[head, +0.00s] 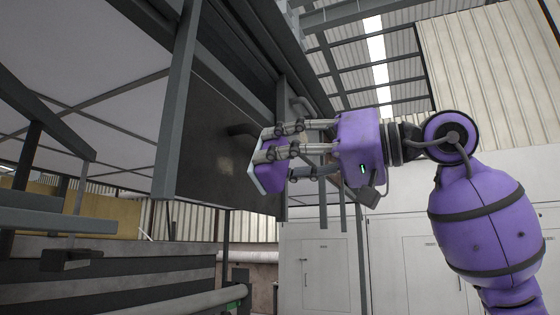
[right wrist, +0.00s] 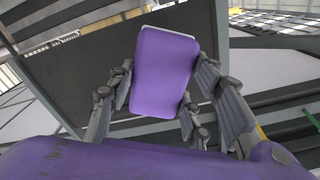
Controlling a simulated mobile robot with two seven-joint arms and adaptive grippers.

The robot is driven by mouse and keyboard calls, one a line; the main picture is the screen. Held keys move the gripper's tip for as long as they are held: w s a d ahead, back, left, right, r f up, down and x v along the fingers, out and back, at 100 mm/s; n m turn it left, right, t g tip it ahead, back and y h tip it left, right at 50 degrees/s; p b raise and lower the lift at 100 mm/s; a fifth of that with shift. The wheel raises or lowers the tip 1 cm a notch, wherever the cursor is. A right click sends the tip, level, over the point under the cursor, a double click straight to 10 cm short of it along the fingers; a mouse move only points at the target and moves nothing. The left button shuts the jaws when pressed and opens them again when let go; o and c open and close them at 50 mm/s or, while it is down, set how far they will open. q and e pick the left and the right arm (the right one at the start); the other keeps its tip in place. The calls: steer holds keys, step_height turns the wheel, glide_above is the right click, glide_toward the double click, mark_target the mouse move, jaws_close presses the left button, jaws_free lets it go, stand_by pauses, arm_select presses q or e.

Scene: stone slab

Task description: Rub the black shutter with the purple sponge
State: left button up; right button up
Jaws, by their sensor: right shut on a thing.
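The black shutter (head: 210,135) is a dark upright panel left of centre in the head view, framed by a grey post. It also fills the upper middle of the right wrist view (right wrist: 85,85). My right gripper (head: 272,155) is shut on the purple sponge (head: 272,180), which has a pale face turned toward the shutter. In the right wrist view the sponge (right wrist: 164,72) sits between the fingers, in front of the shutter. I cannot tell whether the sponge's pale face touches the shutter. My left gripper is not in view.
A grey post (head: 176,110) stands at the shutter's left edge. Dark metal beams (head: 100,268) lie at the lower left. White cabinets (head: 320,265) stand behind my right arm. Open space shows below the gripper.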

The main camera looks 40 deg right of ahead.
mark_target(219, 159)
steer(key=shift+w+a+r+p, duration=0.2)
steer(key=shift+w+p, duration=0.15)
steer(key=shift+w, duration=0.1)
steer(key=shift+w+a+r+p, duration=0.2)
steer(key=shift+w+p, duration=0.1)
steer(key=shift+w, duration=0.1)
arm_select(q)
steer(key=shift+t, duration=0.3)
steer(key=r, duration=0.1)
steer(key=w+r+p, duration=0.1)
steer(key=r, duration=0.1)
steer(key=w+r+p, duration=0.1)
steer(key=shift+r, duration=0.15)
arm_select(e)
steer(key=x, duration=0.5)
steer(key=shift+r, duration=0.4)
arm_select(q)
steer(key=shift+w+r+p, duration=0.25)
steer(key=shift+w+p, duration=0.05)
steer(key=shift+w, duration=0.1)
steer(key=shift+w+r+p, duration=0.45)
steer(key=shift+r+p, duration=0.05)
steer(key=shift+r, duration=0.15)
arm_select(e)
steer(key=shift+x, duration=1)
steer(key=shift+d, duration=0.15)
